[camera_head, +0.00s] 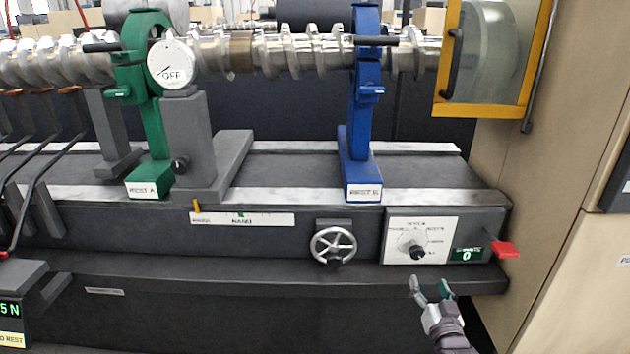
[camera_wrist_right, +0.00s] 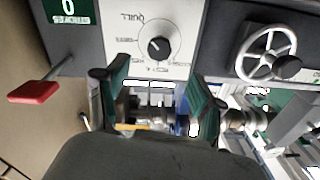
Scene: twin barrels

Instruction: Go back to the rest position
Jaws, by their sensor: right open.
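My right gripper (camera_head: 431,288) is low at the right in the head view, in front of the machine bed, below the white dial panel (camera_head: 422,240). Its two fingers are apart with nothing between them. In the wrist view the open gripper (camera_wrist_right: 152,88) has its fingers on either side of the lower middle, and the dial panel (camera_wrist_right: 150,35) lies above them. The black dial knob (camera_head: 417,252) is just above the gripper in the head view. My left gripper is not in view.
A red-tipped lever (camera_head: 506,249) sticks out right of the panel. A handwheel (camera_head: 333,244) is on its left. Green rest A (camera_head: 150,125) and blue rest B (camera_head: 362,110) stand under a long screw shaft (camera_head: 290,52). A tan cabinet (camera_head: 550,160) borders the right.

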